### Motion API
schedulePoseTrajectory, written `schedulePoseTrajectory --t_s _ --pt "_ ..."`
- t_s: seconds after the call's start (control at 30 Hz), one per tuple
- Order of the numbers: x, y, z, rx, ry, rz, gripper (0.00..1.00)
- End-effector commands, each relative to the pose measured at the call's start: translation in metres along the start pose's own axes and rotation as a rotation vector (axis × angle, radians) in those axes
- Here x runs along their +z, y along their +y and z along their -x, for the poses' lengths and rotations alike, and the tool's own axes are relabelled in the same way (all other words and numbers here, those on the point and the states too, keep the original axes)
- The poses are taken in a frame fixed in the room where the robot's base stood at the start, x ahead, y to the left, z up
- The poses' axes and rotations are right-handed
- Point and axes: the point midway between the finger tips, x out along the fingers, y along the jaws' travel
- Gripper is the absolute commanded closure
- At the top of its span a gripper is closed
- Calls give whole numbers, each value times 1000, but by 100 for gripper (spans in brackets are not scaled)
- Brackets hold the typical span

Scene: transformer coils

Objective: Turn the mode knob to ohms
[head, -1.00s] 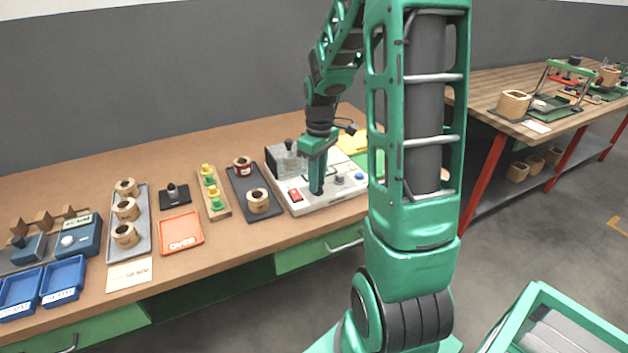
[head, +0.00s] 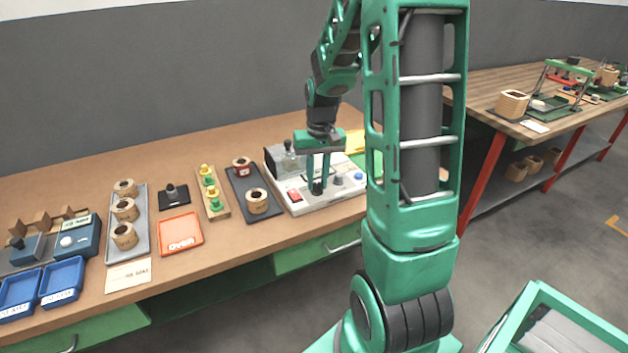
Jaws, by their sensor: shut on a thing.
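The white tester box (head: 296,206) stands on the bench with a red rocker switch (head: 294,196), a grey knob (head: 338,180) and a blue button (head: 359,177) on its top panel. My gripper (head: 317,188) points down at the panel, between the red switch and the grey knob. Its fingers are shut on a dark knob (head: 316,189), which they partly cover. The knob's pointer and any ohms marking are too small or hidden to read.
A dark tray with coils (head: 240,198) lies left of the tester. An orange tray (head: 180,233), blue bins (head: 62,281) and a grey coil tray (head: 141,235) lie further left. A yellow item (head: 355,141) lies behind the tester.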

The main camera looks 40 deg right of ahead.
Motion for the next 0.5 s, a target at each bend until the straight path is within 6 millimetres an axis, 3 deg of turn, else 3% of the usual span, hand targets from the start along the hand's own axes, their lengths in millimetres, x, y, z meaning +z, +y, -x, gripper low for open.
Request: schedulePoseTrajectory --t_s 0.5 --pt "-1 -2 1 -3 5 -54 100"
